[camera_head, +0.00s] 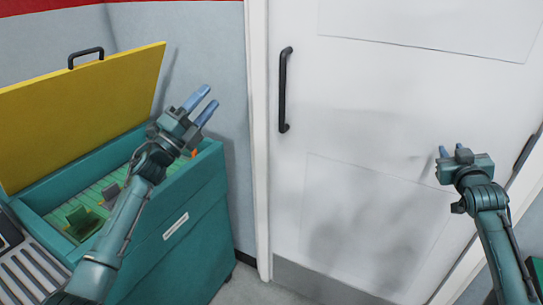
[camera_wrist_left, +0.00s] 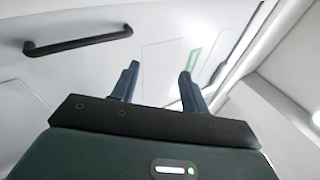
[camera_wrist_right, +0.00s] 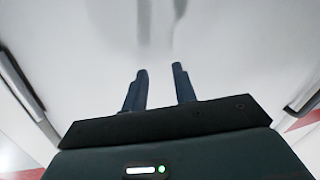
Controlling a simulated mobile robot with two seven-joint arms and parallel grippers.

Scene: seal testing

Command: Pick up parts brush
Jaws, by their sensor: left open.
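My left gripper (camera_head: 209,98) is open and empty, raised above the right end of the teal parts washer (camera_head: 190,215). Its two blue fingers stand apart in the left wrist view (camera_wrist_left: 158,72), with the door behind them. My right gripper (camera_head: 450,150) is held up in front of the white door, far right of the washer. Its fingers are apart with nothing between them in the right wrist view (camera_wrist_right: 159,72). I cannot make out a parts brush for sure. A small orange thing (camera_head: 194,153) shows at the washer's right end, partly behind my left gripper.
The washer's yellow lid (camera_head: 80,110) stands open. Inside its basin lie a green part (camera_head: 84,222) and a grey part (camera_head: 110,191). The white door (camera_head: 390,120) with a black handle (camera_head: 285,90) is shut. A ridged grey surface (camera_head: 30,275) is at lower left.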

